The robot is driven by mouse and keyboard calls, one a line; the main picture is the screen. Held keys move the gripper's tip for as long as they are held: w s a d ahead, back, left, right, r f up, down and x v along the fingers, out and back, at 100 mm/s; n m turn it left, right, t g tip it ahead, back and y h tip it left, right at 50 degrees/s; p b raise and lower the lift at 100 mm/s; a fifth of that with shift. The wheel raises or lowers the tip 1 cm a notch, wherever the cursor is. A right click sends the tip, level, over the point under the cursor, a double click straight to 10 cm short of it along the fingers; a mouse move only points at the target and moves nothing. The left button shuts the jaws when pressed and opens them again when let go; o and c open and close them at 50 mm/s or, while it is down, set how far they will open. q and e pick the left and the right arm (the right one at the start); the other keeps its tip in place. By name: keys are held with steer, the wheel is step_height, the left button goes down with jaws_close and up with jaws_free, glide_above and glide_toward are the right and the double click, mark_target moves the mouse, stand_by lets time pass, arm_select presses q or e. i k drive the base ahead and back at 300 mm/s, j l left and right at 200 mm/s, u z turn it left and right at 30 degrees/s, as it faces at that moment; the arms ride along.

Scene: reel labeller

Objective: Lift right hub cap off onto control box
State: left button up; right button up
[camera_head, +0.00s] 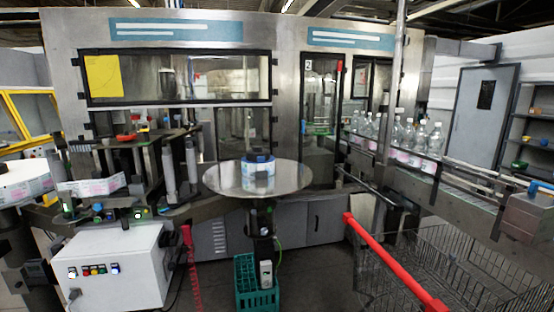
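A round metal reel disc (226,180) stands in the middle of the view. A small white and blue label roll (257,182) sits at its centre. A dark blue hub cap (258,158) appears to sit on top of this roll, on the hub. The white control box (135,262) stands at the lower left, with several coloured buttons on its front. Its top (110,238) looks bare. Neither of my grippers shows in this view.
Another label roll (25,182) is at the left edge. A green crate (256,298) stands below the disc. A red bar (390,262) and wire cage (470,265) fill the lower right. Bottles (405,140) line a conveyor at right. The labelling machine (190,75) stands behind.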

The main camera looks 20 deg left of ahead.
mark_target(252, 154)
steer(key=i+j+z, duration=0.1)
steer(key=i+j, duration=0.25)
steer(key=i+j+z, duration=0.15)
steer(key=i+j, duration=0.15)
steer(key=i+j+z, duration=0.1)
steer(key=i+j, duration=0.2)
steer(key=j, duration=0.2)
steer(key=i+j+z, duration=0.1)
steer(key=i+j, duration=0.15)
steer(key=j, duration=0.2)
